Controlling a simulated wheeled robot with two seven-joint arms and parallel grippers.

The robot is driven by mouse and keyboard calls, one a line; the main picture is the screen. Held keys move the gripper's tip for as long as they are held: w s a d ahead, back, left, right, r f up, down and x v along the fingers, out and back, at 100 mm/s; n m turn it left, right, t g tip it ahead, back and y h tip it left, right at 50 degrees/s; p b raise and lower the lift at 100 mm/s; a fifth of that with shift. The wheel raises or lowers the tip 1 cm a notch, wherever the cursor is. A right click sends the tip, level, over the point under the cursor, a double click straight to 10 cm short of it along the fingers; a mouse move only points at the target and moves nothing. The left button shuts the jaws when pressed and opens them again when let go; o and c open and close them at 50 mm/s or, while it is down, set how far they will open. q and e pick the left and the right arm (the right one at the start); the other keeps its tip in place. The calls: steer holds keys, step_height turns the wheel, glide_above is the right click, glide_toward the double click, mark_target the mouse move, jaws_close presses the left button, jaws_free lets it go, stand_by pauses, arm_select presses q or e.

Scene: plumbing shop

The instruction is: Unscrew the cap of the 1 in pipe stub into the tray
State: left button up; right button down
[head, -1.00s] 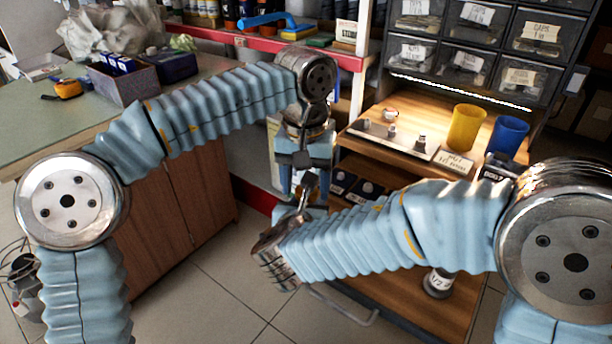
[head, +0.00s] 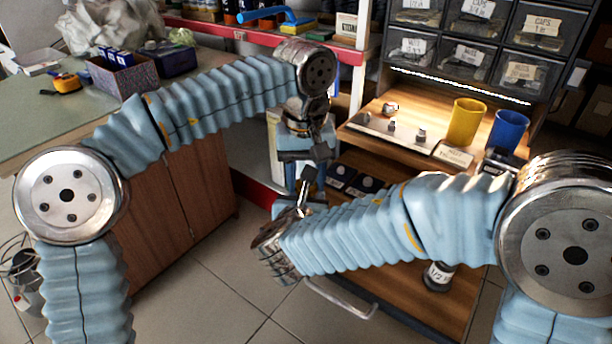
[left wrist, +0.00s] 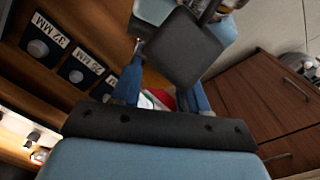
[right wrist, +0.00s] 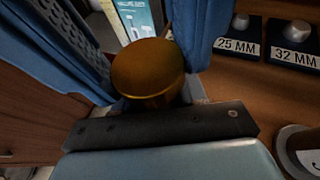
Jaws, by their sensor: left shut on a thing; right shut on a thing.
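My left gripper (head: 318,152) hangs down at the middle of the head view. Its blue fingers (left wrist: 160,90) show in the left wrist view, but what they hold is hidden. My right gripper (head: 305,195) is just below it, pointing up towards it. In the right wrist view a brass-coloured round piece (right wrist: 148,70) with a flat face sits between the blue fingers of my right gripper (right wrist: 150,60). I cannot tell whether this is the cap or the stub's end. The two grippers are close together. No tray is clearly identifiable.
A wooden bench top (head: 375,116) holds a flat grey strip (head: 385,131) with small fittings, a yellow cup (head: 466,122) and a blue cup (head: 508,131). A labelled stub (head: 437,277) stands on the lower shelf. Drawers (head: 475,50) rise behind. A wooden cabinet (head: 165,215) is left.

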arm_select(q)
steer(key=o, duration=1.2)
steer(key=shift+c, duration=0.2)
arm_select(e)
steer(key=shift+f, duration=0.1)
arm_select(q)
steer(key=shift+r, duration=2.3)
arm_select(e)
steer(key=c, duration=0.5)
jaws_free()
steer(key=shift+c, duration=0.2)
